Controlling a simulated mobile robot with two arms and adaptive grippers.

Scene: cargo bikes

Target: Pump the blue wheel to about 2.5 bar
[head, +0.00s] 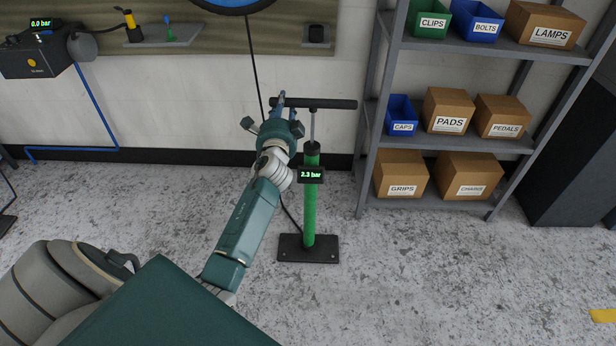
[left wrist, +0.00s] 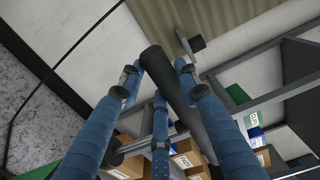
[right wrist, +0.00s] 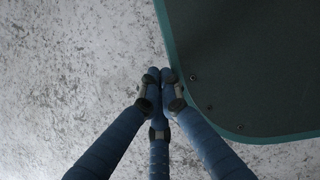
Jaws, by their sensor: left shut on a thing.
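The floor pump (head: 310,215) is a green upright cylinder on a black foot plate, and its small display (head: 311,175) reads 2.3 bar. Its black T-handle (head: 335,104) stands above the cylinder, with a short length of grey rod showing. My left gripper (head: 283,105) is shut on the left part of the handle, which shows between its fingers in the left wrist view (left wrist: 162,70). The blue wheel (head: 237,5) shows only its lower rim at the top edge. My right gripper (right wrist: 160,78) has its fingertips together, with nothing seen between them, over the floor.
A black hose (head: 253,60) hangs from near the wheel, passing behind my left gripper. A grey shelf (head: 455,145) with labelled boxes and bins stands right of the pump. A compressor unit (head: 40,60) reading 0.0 bar is at upper left. The floor around the foot plate is clear.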

